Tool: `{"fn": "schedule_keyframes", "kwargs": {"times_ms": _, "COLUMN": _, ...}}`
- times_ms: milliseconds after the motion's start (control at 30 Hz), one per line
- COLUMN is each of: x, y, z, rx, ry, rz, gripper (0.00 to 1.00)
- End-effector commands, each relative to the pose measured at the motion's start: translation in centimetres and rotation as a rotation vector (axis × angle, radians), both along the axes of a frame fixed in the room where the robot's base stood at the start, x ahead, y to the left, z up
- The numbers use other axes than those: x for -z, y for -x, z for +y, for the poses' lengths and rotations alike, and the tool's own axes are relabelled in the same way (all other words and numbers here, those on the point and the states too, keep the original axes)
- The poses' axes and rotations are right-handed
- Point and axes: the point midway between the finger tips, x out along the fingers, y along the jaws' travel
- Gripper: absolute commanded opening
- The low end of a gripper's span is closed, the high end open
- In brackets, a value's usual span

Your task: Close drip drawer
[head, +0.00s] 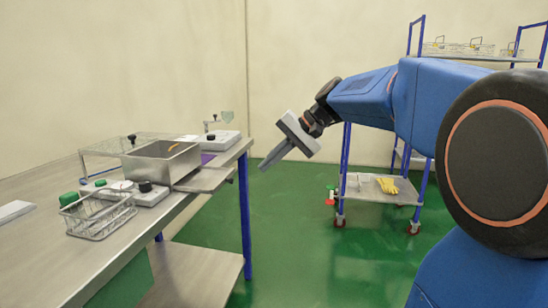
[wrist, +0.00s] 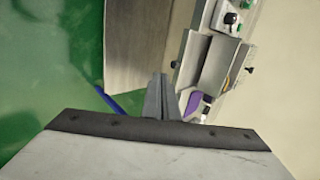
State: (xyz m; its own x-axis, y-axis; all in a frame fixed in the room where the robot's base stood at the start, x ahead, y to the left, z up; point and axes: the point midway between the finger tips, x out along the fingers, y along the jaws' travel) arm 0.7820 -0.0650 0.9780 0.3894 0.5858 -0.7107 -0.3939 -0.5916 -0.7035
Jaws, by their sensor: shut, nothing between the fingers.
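The drip drawer (head: 205,180) looks like a flat grey tray sticking out from the right side of a steel box (head: 150,162), past the bench edge. In the wrist view the box (wrist: 216,64) lies at upper right, and a grey plate (wrist: 189,60) on its left side looks like the drawer. My gripper (head: 262,168) is shut and empty, pointing down and left. It is in the air to the right of the drawer, apart from it. Its closed fingers (wrist: 158,82) also show in the wrist view.
The box stands on a steel bench (head: 40,240) with a wire basket (head: 98,214) and a white unit with a black knob (head: 140,192) nearby. A blue bench leg (head: 245,215) stands below the corner. A trolley (head: 375,190) stands at right. Green floor (head: 290,240) is clear between.

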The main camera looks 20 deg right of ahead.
Motion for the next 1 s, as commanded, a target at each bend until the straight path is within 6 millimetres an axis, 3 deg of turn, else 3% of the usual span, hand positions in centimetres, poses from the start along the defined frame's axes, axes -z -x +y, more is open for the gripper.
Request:
{"fn": "schedule_keyframes", "kwargs": {"times_ms": 300, "x": 3.8, "y": -2.2, "z": 3.4, "rx": -0.003, "ry": 0.000, "rz": 0.000, "gripper": 0.00}}
{"fn": "schedule_keyframes", "kwargs": {"times_ms": 600, "x": 3.9, "y": -3.8, "z": 5.8, "rx": -0.002, "ry": 0.000, "rz": 0.001, "gripper": 0.00}}
{"fn": "schedule_keyframes", "kwargs": {"times_ms": 1000, "x": 3.9, "y": -4.2, "z": 6.3, "rx": 0.000, "ry": 0.000, "rz": 0.000, "gripper": 0.00}}
